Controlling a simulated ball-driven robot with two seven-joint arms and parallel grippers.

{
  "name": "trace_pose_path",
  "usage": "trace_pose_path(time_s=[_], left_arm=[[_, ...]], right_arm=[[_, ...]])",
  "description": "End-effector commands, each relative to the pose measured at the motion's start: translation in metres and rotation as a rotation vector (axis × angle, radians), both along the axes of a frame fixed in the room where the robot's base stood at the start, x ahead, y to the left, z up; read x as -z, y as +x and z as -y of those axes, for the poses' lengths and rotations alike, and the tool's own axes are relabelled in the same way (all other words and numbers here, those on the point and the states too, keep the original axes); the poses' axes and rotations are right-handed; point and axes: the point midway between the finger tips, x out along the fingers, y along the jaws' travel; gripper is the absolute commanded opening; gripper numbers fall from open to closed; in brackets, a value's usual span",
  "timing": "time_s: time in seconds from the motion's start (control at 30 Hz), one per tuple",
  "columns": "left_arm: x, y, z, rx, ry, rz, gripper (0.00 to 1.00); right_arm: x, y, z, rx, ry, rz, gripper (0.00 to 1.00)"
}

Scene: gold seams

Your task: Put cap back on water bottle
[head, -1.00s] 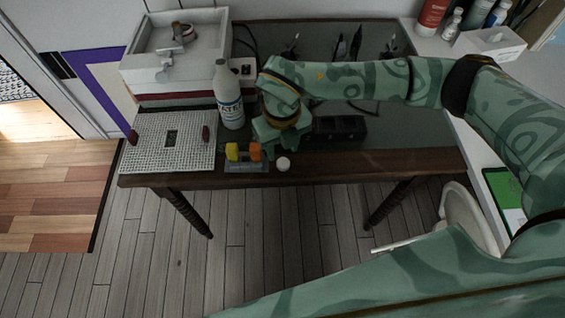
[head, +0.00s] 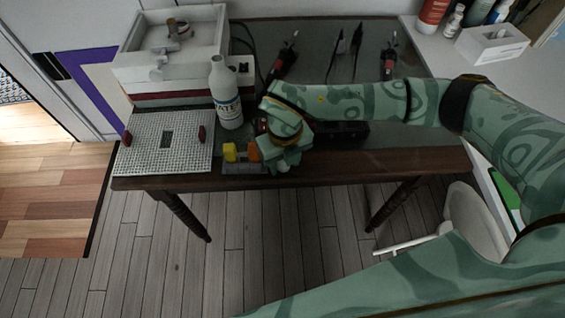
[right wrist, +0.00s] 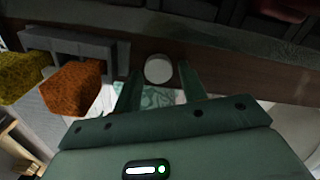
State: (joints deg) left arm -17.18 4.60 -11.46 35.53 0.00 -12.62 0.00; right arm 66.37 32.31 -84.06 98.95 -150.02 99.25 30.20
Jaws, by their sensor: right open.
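The round white cap (head: 283,168) lies near the table's front edge, partly hidden by my right gripper (head: 281,163). In the right wrist view the cap (right wrist: 158,69) shows just beyond and between the tips of my open right gripper (right wrist: 160,82). I cannot tell whether the fingers touch it. My left gripper is out of view.
Yellow and orange blocks (head: 241,153) sit in a grey holder just left of the cap. A perforated white plate (head: 155,158) lies further left. Pliers and screwdrivers (head: 340,52) lie behind. The front right table strip is clear.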

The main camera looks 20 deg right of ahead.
Motion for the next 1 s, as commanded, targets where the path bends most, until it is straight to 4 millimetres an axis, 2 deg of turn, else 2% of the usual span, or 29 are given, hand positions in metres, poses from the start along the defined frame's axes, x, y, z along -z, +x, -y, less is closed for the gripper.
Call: trace_pose_path(time_s=[0.17,0.2,0.3,0.73,0.87,1.0], left_arm=[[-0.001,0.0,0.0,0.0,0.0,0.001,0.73],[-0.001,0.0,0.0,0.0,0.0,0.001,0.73],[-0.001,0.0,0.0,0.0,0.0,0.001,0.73],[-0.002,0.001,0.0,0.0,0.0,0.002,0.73],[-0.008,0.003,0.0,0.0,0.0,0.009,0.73],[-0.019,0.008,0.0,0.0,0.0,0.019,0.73]], right_arm=[[-0.001,0.0,0.0,0.0,0.0,0.001,0.42],[-0.001,0.0,0.0,0.0,0.0,0.001,0.36],[-0.001,0.0,0.0,0.0,0.0,0.001,0.09],[-0.005,0.0,0.0,0.0,0.0,0.002,0.09],[-0.016,0.001,0.0,0.0,-0.001,0.004,0.09],[-0.038,0.001,0.0,0.0,0.001,0.006,0.09]])
